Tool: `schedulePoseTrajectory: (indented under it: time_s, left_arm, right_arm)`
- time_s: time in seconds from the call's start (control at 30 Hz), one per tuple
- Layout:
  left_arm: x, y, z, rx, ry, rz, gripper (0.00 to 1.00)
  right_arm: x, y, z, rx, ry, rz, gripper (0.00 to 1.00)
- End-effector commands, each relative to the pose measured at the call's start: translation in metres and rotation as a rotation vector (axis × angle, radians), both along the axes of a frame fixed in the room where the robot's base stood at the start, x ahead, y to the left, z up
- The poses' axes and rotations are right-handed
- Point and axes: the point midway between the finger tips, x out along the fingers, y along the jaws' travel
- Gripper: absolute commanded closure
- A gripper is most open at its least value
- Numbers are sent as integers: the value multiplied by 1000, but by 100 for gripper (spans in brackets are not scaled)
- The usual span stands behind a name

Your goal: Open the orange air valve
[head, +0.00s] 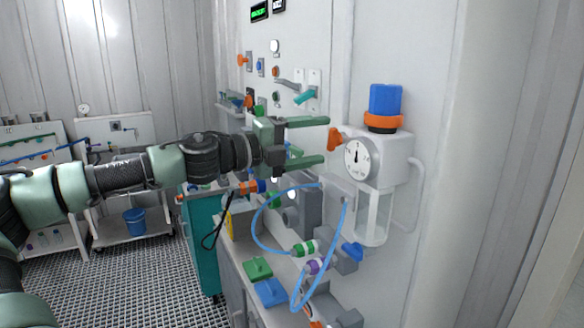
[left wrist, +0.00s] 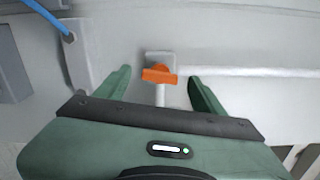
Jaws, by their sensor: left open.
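The orange air valve (head: 335,139) is a small orange handle on the left side of a white unit with a round gauge. It also shows in the left wrist view (left wrist: 159,75), where the orange handle lies across a pale pipe in front of a grey block. My left gripper (head: 326,140) has two green fingers, spread apart, and points at the handle. In the left wrist view (left wrist: 158,82) the handle sits between the two fingers, nearer their tips, and neither finger appears to touch it. My right gripper is not in view.
The round gauge (head: 361,158) and a blue-and-orange cap (head: 385,106) are close right of the valve. A blue hose (head: 257,226) loops below the gripper. A bench with fittings, including a green block (head: 257,268), lies lower. Teal and orange wall handles are above left.

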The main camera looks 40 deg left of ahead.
Motion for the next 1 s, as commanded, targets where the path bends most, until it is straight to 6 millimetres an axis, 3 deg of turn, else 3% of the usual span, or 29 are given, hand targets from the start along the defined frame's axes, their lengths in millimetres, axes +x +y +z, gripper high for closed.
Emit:
schedulePoseTrajectory:
  time_s: [0.1,0.4,1.0]
  left_arm:
    - [-13,6,-2,3,-4,1,31]
    - [-41,18,-1,-1,-2,3,31]
    - [-46,21,0,-3,1,2,31]
  right_arm:
    - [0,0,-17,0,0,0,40]
    - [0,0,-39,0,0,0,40]
    - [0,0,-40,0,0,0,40]
